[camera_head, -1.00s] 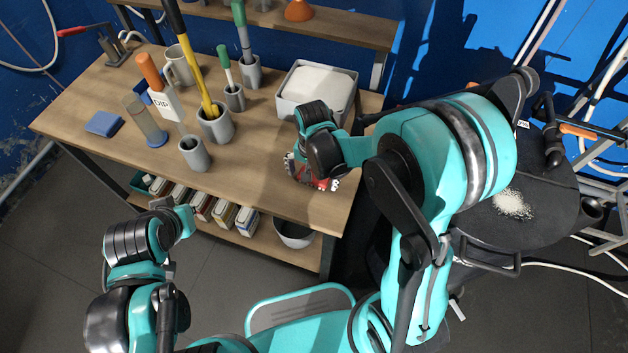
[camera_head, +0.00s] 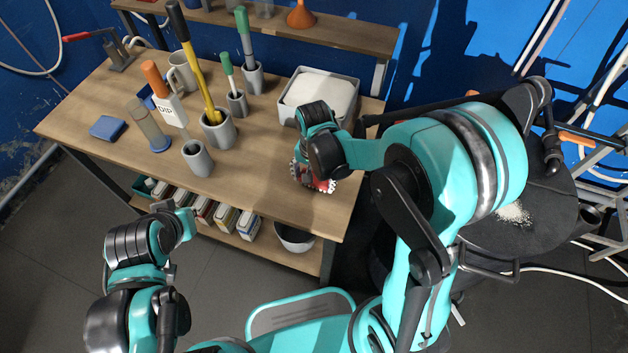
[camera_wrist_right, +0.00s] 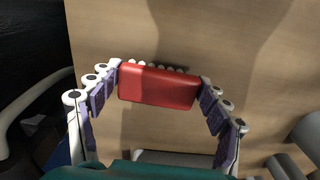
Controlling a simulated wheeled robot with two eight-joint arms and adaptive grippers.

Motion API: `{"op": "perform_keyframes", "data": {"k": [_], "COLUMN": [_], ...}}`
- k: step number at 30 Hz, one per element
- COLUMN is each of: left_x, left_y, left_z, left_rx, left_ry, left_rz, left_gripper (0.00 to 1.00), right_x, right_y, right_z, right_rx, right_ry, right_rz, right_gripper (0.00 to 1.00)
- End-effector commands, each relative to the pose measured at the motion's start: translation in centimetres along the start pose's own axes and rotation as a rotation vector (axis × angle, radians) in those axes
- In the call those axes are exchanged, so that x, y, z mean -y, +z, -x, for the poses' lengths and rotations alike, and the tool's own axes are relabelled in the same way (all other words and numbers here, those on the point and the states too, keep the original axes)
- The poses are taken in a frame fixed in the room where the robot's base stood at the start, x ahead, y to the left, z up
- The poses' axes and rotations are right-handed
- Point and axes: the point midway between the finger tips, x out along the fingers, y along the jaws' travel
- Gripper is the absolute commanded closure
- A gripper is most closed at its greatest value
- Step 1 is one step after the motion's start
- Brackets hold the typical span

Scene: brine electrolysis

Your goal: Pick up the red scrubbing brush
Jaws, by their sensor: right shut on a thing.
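The red scrubbing brush (camera_wrist_right: 157,87) is a red block with a row of pale bristle tips along its far edge in the right wrist view. My right gripper (camera_wrist_right: 159,78) is shut on it, with one finger at each short end. In the head view, the right gripper (camera_head: 315,179) is low over the front right of the wooden table, and only bits of red brush (camera_head: 323,186) show between its fingers. I cannot tell whether the brush still touches the tabletop. My left gripper (camera_head: 182,225) is in front of the table, away from the brush; its fingers are unclear.
The wooden table (camera_head: 255,185) holds a grey bin with a white block (camera_head: 322,93) behind my right gripper. Grey holders with tools, including a yellow-handled one (camera_head: 199,75), stand left of it. Bare tabletop surrounds the brush.

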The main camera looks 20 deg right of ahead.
Motion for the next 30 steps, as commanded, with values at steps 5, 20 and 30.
{"op": "perform_keyframes", "data": {"k": [5, 20, 30], "left_x": [0.0, 0.0, 0.0], "left_y": [-1.2, -2.8, -2.9], "left_z": [1.6, 4.0, 4.0], "left_rx": [0.000, 0.000, 0.000], "left_ry": [0.000, 0.000, 0.000], "left_rz": [0.000, 0.000, 0.000], "left_gripper": [1.00, 1.00, 1.00], "right_x": [-1.2, -7.4, -7.9], "right_y": [-1.3, -8.2, -8.7], "right_z": [3.3, 8.7, 8.9], "right_rx": [0.000, 0.000, 0.000], "right_ry": [0.000, 0.000, 0.000], "right_rz": [-0.007, -0.002, 0.000], "right_gripper": [0.53, 0.53, 0.53]}}
